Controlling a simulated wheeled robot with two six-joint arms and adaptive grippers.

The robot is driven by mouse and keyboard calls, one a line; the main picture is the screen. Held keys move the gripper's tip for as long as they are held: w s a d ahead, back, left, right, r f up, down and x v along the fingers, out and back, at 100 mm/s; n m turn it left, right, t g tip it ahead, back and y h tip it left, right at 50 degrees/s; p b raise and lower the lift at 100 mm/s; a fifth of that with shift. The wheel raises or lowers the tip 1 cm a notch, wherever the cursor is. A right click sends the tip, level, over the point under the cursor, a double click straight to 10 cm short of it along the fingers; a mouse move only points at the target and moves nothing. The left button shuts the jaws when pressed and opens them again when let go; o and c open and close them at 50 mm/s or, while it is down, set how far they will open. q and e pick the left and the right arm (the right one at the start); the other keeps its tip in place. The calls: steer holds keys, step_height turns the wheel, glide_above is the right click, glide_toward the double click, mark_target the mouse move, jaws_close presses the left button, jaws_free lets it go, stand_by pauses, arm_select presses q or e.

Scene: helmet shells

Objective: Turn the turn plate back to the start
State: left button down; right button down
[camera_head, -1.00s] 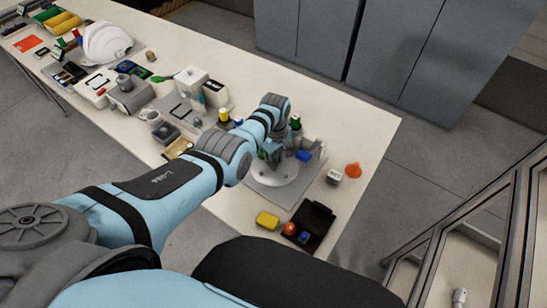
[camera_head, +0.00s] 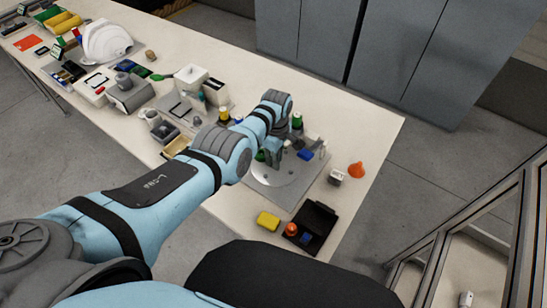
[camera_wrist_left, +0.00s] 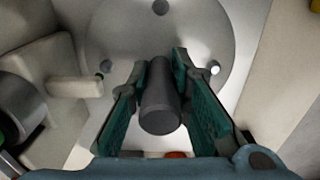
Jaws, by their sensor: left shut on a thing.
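The turn plate (camera_head: 272,187) is a pale round disc on a grey base on the table, partly covered by my left arm in the head view. In the left wrist view the disc (camera_wrist_left: 205,30) fills the top middle, with small round spots on its face. My left gripper (camera_head: 273,151) is over the far side of the plate. In the wrist view its green-padded fingers (camera_wrist_left: 165,65) are shut on a dark upright cylindrical handle (camera_wrist_left: 160,105). The handle's lower end is hidden. My right gripper is not in view.
A blue part (camera_head: 306,155) and a green-topped bottle (camera_head: 297,119) stand close beyond the gripper. An orange funnel (camera_head: 357,169) is to the right. A yellow block (camera_head: 268,220), an orange ball (camera_head: 291,229) and a black tray (camera_head: 326,222) lie in front. The table's far right is clear.

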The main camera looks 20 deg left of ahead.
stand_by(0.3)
arm_select(q)
steer(key=c, duration=1.5)
jaws_free()
steer(key=shift+o, duration=0.2)
step_height(320, 180, up, 12)
steer(key=shift+r, duration=0.1)
steer(key=shift+a, duration=0.1)
